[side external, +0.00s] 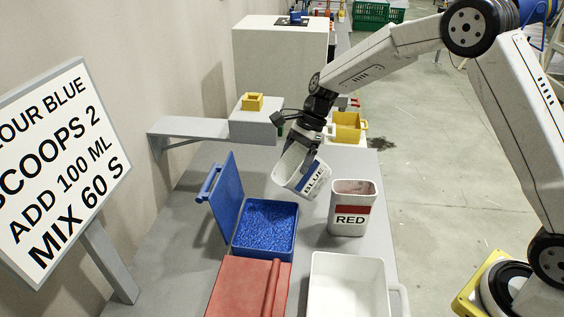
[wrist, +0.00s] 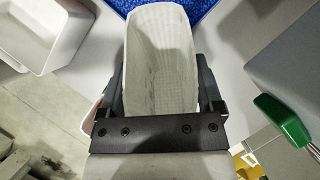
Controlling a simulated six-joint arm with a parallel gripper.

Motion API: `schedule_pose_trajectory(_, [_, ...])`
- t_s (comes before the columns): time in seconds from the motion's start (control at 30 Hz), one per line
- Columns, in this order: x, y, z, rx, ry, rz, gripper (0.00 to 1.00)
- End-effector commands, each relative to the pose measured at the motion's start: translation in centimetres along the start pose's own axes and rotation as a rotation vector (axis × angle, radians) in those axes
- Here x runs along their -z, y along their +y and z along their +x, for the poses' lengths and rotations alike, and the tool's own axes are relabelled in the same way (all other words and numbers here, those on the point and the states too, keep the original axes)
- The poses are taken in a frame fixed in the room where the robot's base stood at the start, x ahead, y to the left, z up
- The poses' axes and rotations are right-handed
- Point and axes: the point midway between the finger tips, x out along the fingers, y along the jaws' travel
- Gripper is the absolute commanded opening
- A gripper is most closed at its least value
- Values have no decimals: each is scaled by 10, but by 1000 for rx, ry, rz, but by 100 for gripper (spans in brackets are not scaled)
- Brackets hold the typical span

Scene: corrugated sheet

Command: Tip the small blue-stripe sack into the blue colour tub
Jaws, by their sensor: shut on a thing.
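The small blue-stripe sack (side external: 300,175) is white with a blue band reading BLUE. My gripper (side external: 313,148) is shut on it and holds it tilted above the bench, behind and a little right of the blue tub. In the wrist view the sack (wrist: 162,60) sits between my two dark fingers, and its pale woven inside shows with no contents visible. The blue colour tub (side external: 235,250) stands with its lid (side external: 227,200) raised on the left. Blue granules (side external: 265,228) fill it. They also show at the top of the wrist view (wrist: 205,8).
A red-stripe sack (side external: 350,210) stands upright right of the blue tub. A closed red tub (side external: 240,290) and an empty white container (side external: 345,285) are in front. A sign (side external: 60,165) is at left. Grey block (side external: 252,122) and yellow bin (side external: 349,126) lie behind.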

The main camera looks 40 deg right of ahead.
Motion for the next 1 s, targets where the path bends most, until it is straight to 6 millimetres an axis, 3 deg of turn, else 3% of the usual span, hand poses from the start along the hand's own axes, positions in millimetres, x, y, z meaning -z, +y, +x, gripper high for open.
schedule_pose_trajectory(0.4, [13,0,-33,2,-216,2,0])
schedule_pose_trajectory(1.0, [47,0,-52,-1,-562,3,0])
